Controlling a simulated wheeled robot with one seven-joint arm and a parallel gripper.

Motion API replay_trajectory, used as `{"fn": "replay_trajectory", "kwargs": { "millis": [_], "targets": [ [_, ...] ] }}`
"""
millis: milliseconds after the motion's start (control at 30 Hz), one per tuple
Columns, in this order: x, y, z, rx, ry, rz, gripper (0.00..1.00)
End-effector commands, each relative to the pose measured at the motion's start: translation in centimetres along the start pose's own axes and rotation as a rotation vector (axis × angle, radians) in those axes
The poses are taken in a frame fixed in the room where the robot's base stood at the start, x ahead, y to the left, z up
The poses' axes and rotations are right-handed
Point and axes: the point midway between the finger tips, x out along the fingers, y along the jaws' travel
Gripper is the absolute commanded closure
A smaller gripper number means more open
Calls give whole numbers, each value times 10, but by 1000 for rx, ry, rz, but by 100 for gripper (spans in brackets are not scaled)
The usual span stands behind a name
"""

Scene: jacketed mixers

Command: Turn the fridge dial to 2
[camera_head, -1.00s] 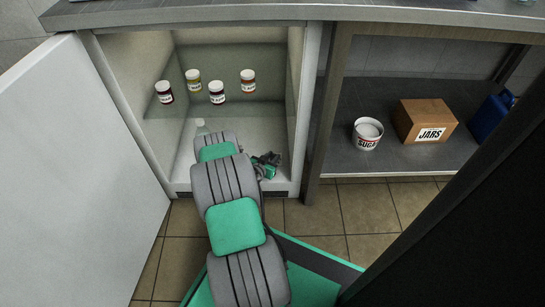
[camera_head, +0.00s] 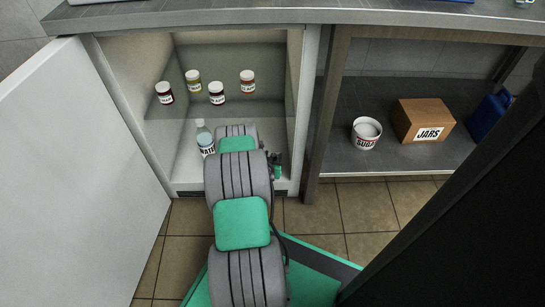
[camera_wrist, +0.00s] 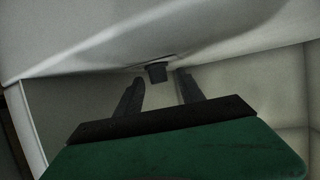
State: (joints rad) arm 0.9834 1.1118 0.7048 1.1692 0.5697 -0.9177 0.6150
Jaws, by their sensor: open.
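The open fridge (camera_head: 225,50) stands under the counter, and my arm reaches into its lower space. In the wrist view a small dark dial (camera_wrist: 157,72) sits on a pale surface inside the fridge. My gripper (camera_wrist: 156,82) is open, with one finger on each side of the dial in the picture. The fingertips appear just short of it, and I cannot tell whether they touch it. No numbers or pointer on the dial are readable. In the head view my arm hides most of the gripper, and I cannot make out the dial there.
Several labelled jars (camera_head: 217,93) stand on the glass shelf (camera_head: 265,112) above my arm. A water bottle (camera_head: 205,138) stands just left of my arm. The white fridge door (camera_head: 75,150) is open to the left. A sugar tub (camera_head: 366,133) and a jars box (camera_head: 423,120) are at right.

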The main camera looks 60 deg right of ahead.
Motion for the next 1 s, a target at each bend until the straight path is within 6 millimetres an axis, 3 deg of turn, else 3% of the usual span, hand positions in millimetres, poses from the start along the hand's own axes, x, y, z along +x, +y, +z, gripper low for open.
{"fn": "replay_trajectory", "kwargs": {
  "millis": [233, 600, 1000],
  "targets": [
    [-8, 0, -1, -1, -3, 1, 55],
    [-74, -1, -2, -3, -2, -1, 55],
    [-78, 0, 0, 0, 0, 0, 55]
  ]
}}
